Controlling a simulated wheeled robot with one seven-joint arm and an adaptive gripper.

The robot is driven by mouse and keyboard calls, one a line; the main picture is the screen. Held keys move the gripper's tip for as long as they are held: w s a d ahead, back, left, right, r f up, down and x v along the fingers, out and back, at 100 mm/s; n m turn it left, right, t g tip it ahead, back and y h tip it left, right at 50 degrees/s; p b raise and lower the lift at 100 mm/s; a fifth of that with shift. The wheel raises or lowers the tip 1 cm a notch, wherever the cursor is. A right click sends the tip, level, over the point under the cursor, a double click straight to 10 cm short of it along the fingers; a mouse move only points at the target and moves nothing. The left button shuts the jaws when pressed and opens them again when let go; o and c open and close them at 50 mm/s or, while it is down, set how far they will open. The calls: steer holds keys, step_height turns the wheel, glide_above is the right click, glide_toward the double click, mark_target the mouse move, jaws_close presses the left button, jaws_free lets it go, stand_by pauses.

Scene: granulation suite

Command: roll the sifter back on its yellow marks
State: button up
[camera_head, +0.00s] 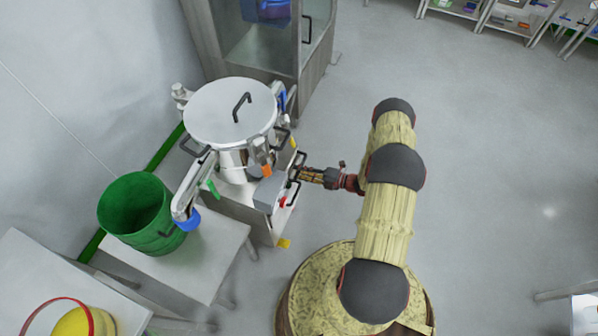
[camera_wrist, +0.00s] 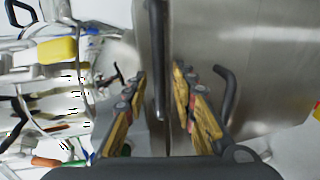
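The sifter (camera_head: 212,118) is a steel machine with a round lid and black handles, on a boxy steel base. It stands beside the wall. A yellow mark (camera_head: 284,244) shows on the floor by the base's near corner. Another yellow patch (camera_head: 292,143) shows at its far right side, partly hidden. My gripper (camera_head: 304,174) is at the right side of the base, by a black handle. In the wrist view, my gripper's fingers (camera_wrist: 160,72) are apart, with a black bar handle (camera_wrist: 158,45) between them and gaps on both sides. I cannot tell how deep the handle sits.
A green bucket (camera_head: 140,212) stands on a steel table (camera_head: 205,262) at the sifter's near left. A glass-fronted cabinet (camera_head: 318,75) is behind it. Shelves (camera_head: 510,18) line the far right. The grey floor on the right is open.

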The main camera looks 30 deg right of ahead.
steer(key=shift+w+a, duration=0.25)
steer(key=shift+w, duration=0.1)
steer(key=shift+c, duration=0.3)
jaws_close()
steer(key=shift+f, duration=0.1)
stand_by(0.4)
